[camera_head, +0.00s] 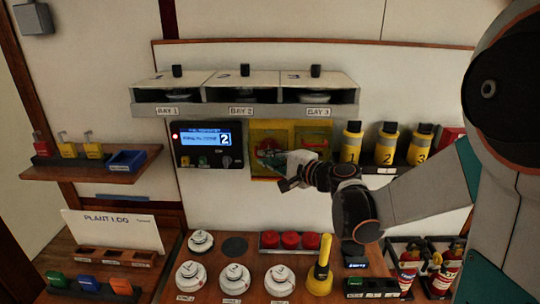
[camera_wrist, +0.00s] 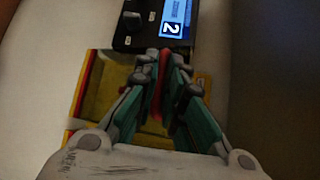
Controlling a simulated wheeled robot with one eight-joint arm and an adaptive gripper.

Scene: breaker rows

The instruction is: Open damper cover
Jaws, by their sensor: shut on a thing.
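The yellow damper box (camera_head: 312,137) is on the wall, right of the black display panel. Its left part is a yellow panel (camera_head: 262,131) with red along its edge, which looks like the cover; I cannot tell how far it stands open. My gripper (camera_head: 268,156) reaches in from the right in front of this panel and hides part of it. In the wrist view my gripper (camera_wrist: 163,68) is shut on a narrow red piece (camera_wrist: 161,92), which looks like part of the cover. Yellow and red box surfaces (camera_wrist: 98,92) show beside the fingers.
The display panel (camera_head: 207,143) showing "2" is close left of the box. The bay shelf (camera_head: 245,110) is above it. Numbered yellow canisters (camera_head: 385,146) stand to the right. Detectors (camera_head: 232,277) and a flashlight (camera_head: 321,268) stand on the counter below.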

